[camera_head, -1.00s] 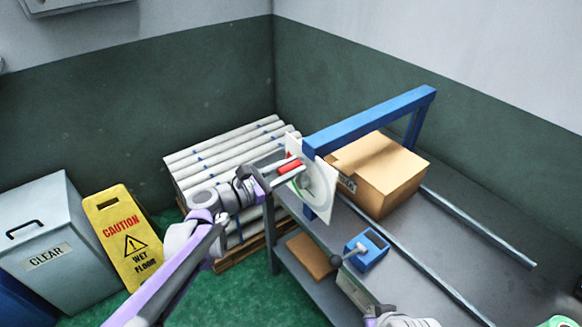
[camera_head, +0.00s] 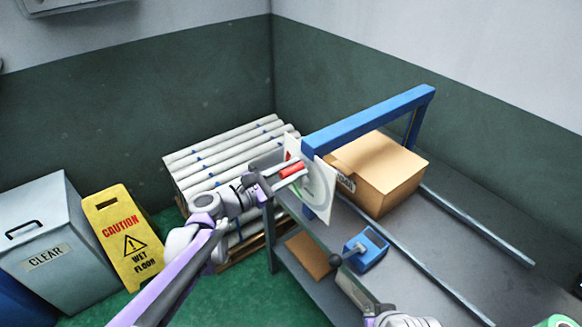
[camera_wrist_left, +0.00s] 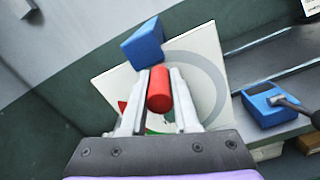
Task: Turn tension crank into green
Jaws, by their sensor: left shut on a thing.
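The tension crank's red handle (camera_head: 291,171) stands out in front of a white dial plate (camera_head: 326,187) on the blue frame (camera_head: 370,119). My left gripper (camera_head: 290,176) is shut on the red handle. In the left wrist view the red handle (camera_wrist_left: 159,90) sits between the two fingers. The dial plate (camera_wrist_left: 206,57) behind it bears a grey ring, with a little red and green showing low down beside the fingers. The crank's arm and any pointer are mostly hidden.
A cardboard box (camera_head: 379,172) stands on the grey bench (camera_head: 470,262) behind the plate. A blue box with a lever (camera_head: 366,250) is at the bench's front edge. White rolls (camera_head: 225,152), a yellow wet-floor sign (camera_head: 124,238) and a grey bin (camera_head: 48,240) stand to the left.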

